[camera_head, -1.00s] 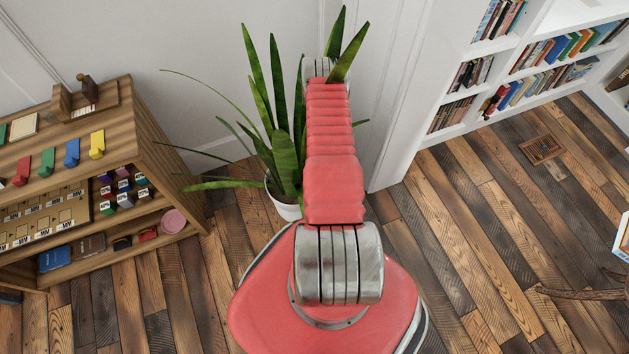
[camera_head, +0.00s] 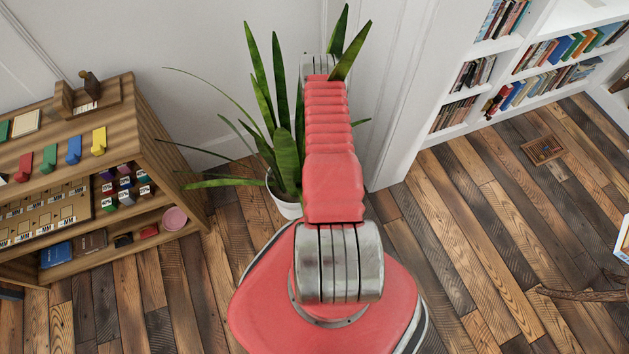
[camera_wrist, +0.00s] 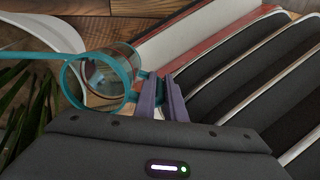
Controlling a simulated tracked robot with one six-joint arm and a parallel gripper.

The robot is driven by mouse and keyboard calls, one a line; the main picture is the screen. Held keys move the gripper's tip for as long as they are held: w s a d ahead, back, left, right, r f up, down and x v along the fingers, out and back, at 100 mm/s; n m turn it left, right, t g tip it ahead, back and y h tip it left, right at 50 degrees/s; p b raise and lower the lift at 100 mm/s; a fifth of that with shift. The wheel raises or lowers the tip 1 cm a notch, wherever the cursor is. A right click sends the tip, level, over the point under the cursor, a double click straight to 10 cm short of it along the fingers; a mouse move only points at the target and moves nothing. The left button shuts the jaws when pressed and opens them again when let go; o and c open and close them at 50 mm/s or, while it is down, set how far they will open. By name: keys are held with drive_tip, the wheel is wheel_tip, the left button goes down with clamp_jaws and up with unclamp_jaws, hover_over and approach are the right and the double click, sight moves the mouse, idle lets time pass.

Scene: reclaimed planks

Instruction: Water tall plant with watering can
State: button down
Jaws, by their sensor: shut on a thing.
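The tall plant (camera_head: 285,150) has long green leaves and stands in a white pot (camera_head: 284,205) by the wall, partly hidden behind my red arm in the head view. Its leaves (camera_wrist: 30,120) also show at the left of the wrist view. The watering can (camera_wrist: 95,62) is teal with a see-through body and a thin spout reaching left. My gripper (camera_wrist: 162,98) is shut on the can at its right side and holds it over the floor. The head view hides both gripper and can behind the arm. I cannot see any water coming out.
A wooden shelf unit (camera_head: 150,130) with colored hooks and small boxes stands left of the plant. A white bookcase (camera_head: 455,110) stands to the right.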

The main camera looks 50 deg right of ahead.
drive_tip(key=shift+w+d+r+g+y+p, duration=0.35)
drive_tip(key=shift+w+g+y+p, duration=0.05)
drive_tip(key=shift+p, duration=0.55)
idle(1.2)
drive_tip(key=shift+p, duration=0.75)
idle(1.3)
drive_tip(key=shift+s+a+f+t+h, duration=0.6)
drive_tip(key=shift+s+a, duration=0.1)
drive_tip(key=shift+s+a+f+t+h, duration=0.1)
drive_tip(key=shift+a+f+t+h, duration=0.1)
drive_tip(key=shift+f, duration=0.35)
drive_tip(key=shift+s+a+f+t+h, duration=0.1)
drive_tip(key=shift+f+t+h, duration=0.1)
drive_tip(key=shift+f, duration=0.4)
drive_tip(key=shift+a+f+b, duration=0.2)
drive_tip(key=shift+f+b, duration=0.25)
drive_tip(key=shift+b, duration=0.1)
drive_tip(key=shift+s+f+t+h+b, duration=0.3)
drive_tip(key=shift+f+h+b, duration=0.1)
drive_tip(key=shift+f+b, duration=0.1)
